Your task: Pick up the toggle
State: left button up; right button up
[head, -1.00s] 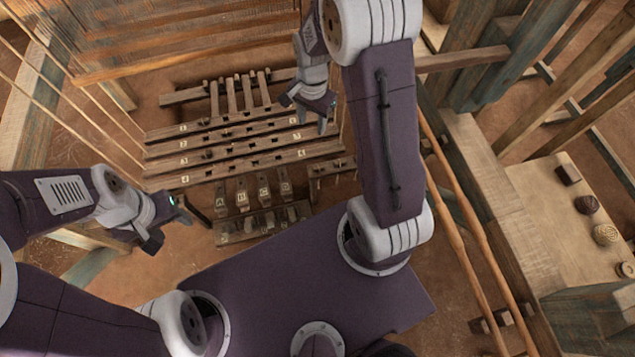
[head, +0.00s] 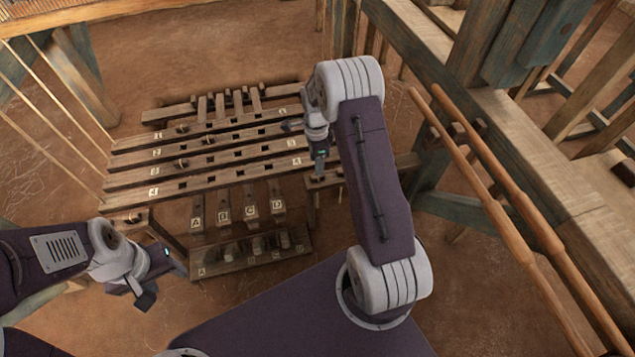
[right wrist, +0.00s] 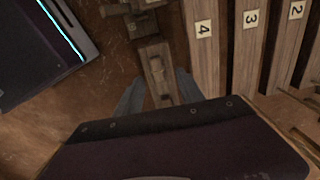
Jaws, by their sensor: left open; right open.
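A small wooden toggle (right wrist: 158,72) lies on a narrow wooden stand in the right wrist view. My right gripper (right wrist: 158,88) is open above it, with a finger on each side of the stand; I cannot tell whether they touch the toggle. In the head view my right gripper (head: 319,172) points down at the low stand (head: 325,181) right of the numbered bars, and hides much of what lies there. My left gripper (head: 165,284) is open and empty, left of the lettered block.
Numbered slotted bars (head: 215,150) lie beside the stand. Lettered pedals (head: 250,205) and a lettered block (head: 255,255) are nearer to me. Long wooden poles (head: 500,215) and the loom frame (head: 540,130) bound the right side. Bare floor (head: 200,60) lies beyond the bars.

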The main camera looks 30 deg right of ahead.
aim_at(318, 180)
jog(key=f+b, duration=0.2)
jog(key=f, duration=0.1)
jog(key=f+b, duration=0.2)
jog(key=shift+s+f, duration=0.2)
jog(key=shift+s, duration=0.1)
jog(key=shift+f, duration=0.35)
jog(key=shift+r, duration=0.2)
grip_shut()
